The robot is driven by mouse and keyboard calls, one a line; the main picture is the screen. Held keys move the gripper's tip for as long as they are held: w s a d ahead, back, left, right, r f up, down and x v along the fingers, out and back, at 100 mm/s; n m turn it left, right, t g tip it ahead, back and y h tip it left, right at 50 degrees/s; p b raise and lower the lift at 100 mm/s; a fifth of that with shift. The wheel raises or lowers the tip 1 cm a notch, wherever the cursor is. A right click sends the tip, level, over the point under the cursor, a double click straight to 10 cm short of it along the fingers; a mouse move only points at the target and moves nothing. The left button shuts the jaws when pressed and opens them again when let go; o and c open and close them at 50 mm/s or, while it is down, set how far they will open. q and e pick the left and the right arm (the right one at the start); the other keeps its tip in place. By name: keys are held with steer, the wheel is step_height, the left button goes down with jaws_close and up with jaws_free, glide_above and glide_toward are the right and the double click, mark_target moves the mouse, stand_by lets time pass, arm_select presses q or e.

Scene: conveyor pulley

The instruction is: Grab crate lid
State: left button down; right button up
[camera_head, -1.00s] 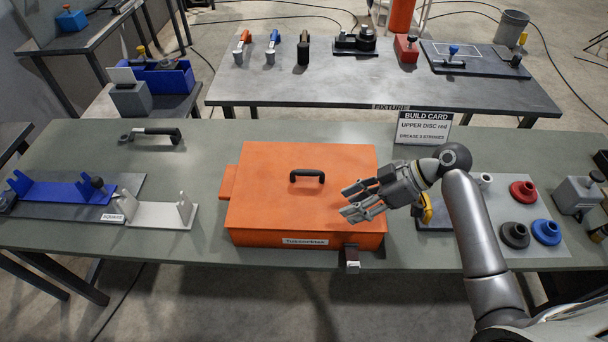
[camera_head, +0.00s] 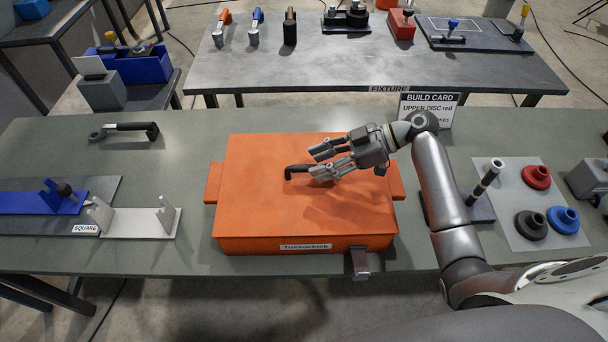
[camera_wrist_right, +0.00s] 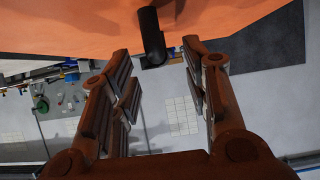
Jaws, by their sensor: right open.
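An orange crate (camera_head: 240,243) stands on the green workbench with its flat orange lid (camera_head: 255,200) on top. The lid's black bar handle (camera_head: 292,173) is partly hidden behind my right gripper. My right gripper (camera_head: 316,162) is open over the lid, its fingers pointing left toward the handle. In the right wrist view, the handle (camera_wrist_right: 152,38) stands out from the orange lid (camera_wrist_right: 70,25), ahead of and between the spread fingers (camera_wrist_right: 160,85). I cannot tell whether any finger touches it. A metal latch (camera_head: 360,262) is at the crate's front right. My left gripper is out of view.
The build card (camera_head: 428,108) stands behind my right arm. Red (camera_head: 536,176), blue (camera_head: 563,218) and black (camera_head: 530,224) discs lie on a grey mat at right. Left are a wrench-like tool (camera_head: 125,130) and a white bracket (camera_head: 140,222). Bench is clear between tool and crate.

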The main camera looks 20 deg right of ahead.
mark_target(308, 166)
steer(key=p+x, duration=0.2)
steer(key=x, duration=0.2)
steer(key=shift+a+r, duration=0.15)
steer(key=shift+a, duration=0.05)
steer(key=shift+w+a, duration=0.1)
steer(key=shift+a, duration=0.1)
steer(key=shift+c, duration=0.5)
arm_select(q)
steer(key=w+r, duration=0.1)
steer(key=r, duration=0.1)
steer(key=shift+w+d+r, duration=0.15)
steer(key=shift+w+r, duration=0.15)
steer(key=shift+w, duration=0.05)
arm_select(e)
jaws_close()
